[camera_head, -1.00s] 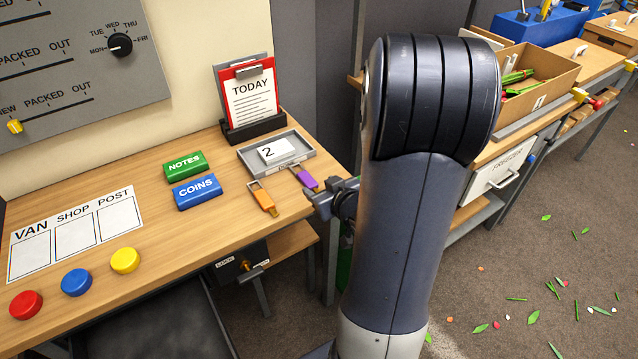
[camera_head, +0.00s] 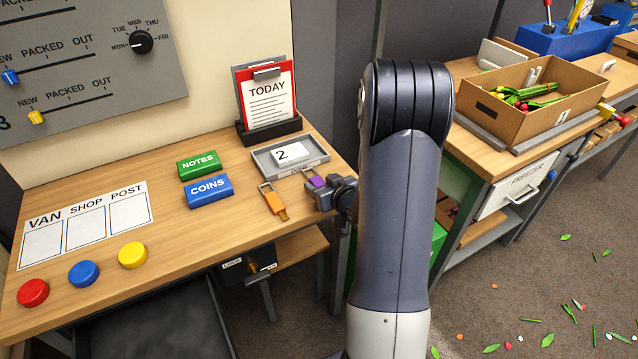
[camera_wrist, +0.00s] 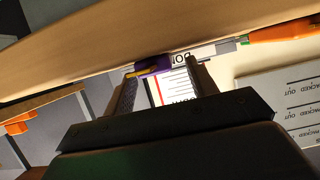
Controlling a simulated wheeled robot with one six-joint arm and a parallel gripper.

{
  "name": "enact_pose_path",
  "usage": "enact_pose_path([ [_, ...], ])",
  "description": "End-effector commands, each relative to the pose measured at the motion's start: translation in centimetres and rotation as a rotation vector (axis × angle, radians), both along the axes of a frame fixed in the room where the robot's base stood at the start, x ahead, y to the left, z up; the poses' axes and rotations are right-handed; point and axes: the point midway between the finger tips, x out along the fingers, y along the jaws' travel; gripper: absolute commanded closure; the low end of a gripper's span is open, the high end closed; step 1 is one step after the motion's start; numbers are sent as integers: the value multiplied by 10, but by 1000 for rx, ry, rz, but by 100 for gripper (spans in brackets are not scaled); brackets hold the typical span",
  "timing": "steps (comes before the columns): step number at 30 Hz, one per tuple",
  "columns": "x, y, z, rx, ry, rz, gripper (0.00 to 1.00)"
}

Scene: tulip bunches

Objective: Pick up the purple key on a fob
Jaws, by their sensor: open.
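The purple key on a fob (camera_head: 316,181) lies at the desk's right end, in front of the grey tray (camera_head: 268,165). My gripper (camera_head: 325,196) is open at the desk's right edge, right by the fob, and hides part of it. In the wrist view the purple fob (camera_wrist: 150,67) and its yellowish key part show just ahead of the gap between my two fingers (camera_wrist: 162,82). I cannot tell whether the fingers touch it. The similar orange key on a fob (camera_head: 273,202) lies to the left and also shows in the wrist view (camera_wrist: 280,33).
The tray holds a card marked 2. Behind it stands a red TODAY clipboard (camera_head: 267,98). The NOTES block (camera_head: 197,165), COINS block (camera_head: 209,190) and several round buttons are farther left. A lock (camera_head: 258,266) sits below the desk's front edge.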

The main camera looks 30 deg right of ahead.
Motion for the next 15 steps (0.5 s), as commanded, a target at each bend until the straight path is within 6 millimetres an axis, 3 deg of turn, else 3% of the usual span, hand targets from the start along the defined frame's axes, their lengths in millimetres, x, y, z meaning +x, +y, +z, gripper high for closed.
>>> enact_pose_path([
  [3, 9, 1, -4, 0, 0, 1, 45],
  [11, 11, 1, -5, 0, 0, 0, 45],
  [15, 11, 0, -5, 0, 0, 0, 57],
])
